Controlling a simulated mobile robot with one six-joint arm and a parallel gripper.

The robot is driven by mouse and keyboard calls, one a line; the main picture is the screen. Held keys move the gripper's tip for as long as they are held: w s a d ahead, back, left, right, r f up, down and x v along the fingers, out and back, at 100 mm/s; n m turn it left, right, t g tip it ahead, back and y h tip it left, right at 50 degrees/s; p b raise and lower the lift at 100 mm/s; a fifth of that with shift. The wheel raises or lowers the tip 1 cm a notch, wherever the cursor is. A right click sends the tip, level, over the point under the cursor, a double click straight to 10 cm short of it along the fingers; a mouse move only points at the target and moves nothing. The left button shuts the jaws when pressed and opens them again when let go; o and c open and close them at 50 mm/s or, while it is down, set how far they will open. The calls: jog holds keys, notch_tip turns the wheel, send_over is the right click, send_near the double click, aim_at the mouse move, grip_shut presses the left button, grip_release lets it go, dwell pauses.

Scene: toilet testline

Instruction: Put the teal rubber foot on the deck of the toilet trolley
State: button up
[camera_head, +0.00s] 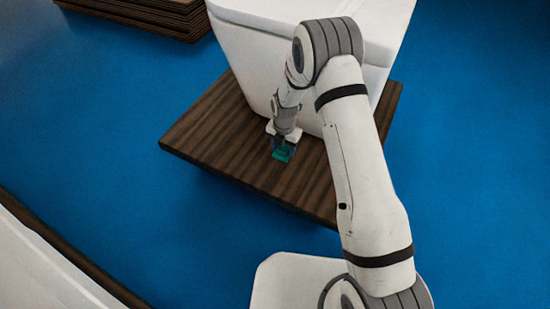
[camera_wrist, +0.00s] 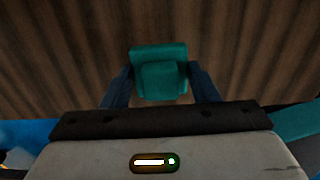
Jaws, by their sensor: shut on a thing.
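The teal rubber foot (camera_head: 283,153) is a small block between the fingers of my gripper (camera_head: 284,146), over the front part of the trolley's brown wooden deck (camera_head: 220,125). In the wrist view the teal foot (camera_wrist: 158,72) sits between the two dark fingers of my gripper (camera_wrist: 159,84), which are shut on it. The deck's wood grain (camera_wrist: 230,40) fills the view behind it. I cannot tell whether the foot touches the deck or is just above it.
A white toilet (camera_head: 245,50) stands on the rear of the deck, close behind my gripper. The deck's front and left parts are bare. Stacked brown boards (camera_head: 150,15) lie at the back left. A white object with a dark edge (camera_head: 35,265) is at the lower left. The floor is blue.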

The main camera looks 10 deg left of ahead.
aim_at(283, 156)
jog(key=shift+f+b, duration=0.85)
jog(key=shift+f, duration=1.95)
jog(key=shift+f, duration=0.15)
jog(key=o, duration=1)
jog(key=shift+o, duration=0.2)
